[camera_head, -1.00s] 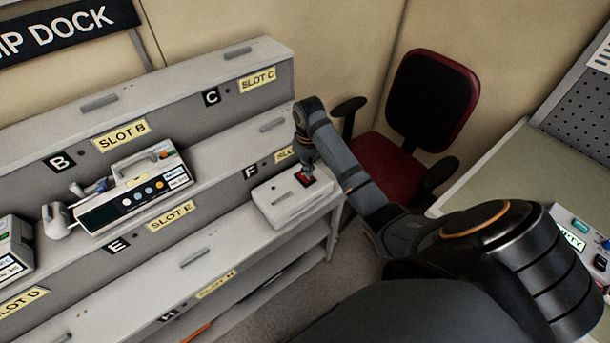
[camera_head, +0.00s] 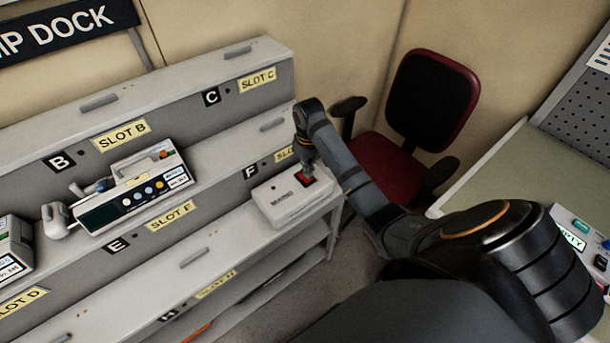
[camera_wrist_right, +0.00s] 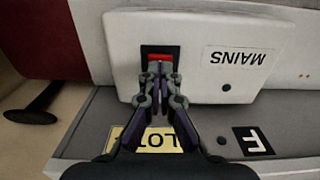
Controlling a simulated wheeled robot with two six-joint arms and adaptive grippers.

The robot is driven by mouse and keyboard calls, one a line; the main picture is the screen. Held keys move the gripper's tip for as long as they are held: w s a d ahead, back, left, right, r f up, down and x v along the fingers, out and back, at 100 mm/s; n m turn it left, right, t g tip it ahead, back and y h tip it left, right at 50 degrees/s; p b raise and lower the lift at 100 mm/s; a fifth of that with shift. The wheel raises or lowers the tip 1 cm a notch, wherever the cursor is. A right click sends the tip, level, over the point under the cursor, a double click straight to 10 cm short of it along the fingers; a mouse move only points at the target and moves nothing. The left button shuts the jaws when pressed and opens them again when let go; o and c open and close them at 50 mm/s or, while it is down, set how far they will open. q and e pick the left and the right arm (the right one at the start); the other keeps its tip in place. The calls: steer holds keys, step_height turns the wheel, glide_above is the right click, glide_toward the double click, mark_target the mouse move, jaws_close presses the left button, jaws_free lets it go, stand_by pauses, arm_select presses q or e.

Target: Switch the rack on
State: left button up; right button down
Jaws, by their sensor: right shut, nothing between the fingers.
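The white mains box (camera_head: 290,205) sits on the rack's shelf at its right end, in front of the F label. Its red rocker switch (camera_head: 305,179) is set in a dark frame on the top face. In the right wrist view the red switch (camera_wrist_right: 159,58) lies beside the MAINS label (camera_wrist_right: 238,57). My right gripper (camera_head: 308,172) is shut and empty, with its fingertips at the switch; the wrist view shows the fingertips (camera_wrist_right: 160,68) over the switch's near part. I cannot tell whether they touch it. My left gripper is not in view.
The rack (camera_head: 200,110) has stepped shelves with slot labels. A pump (camera_head: 135,195) sits at slot B/E, and another (camera_head: 12,245) at the left edge. A red and black chair (camera_head: 430,110) stands behind my right arm. A table (camera_head: 520,170) is at right.

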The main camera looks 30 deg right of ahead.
steer(key=shift+f, duration=0.8)
steer(key=shift+r, duration=0.1)
step_height(320, 180, up, 7)
steer(key=p, duration=0.9)
stand_by(0.5)
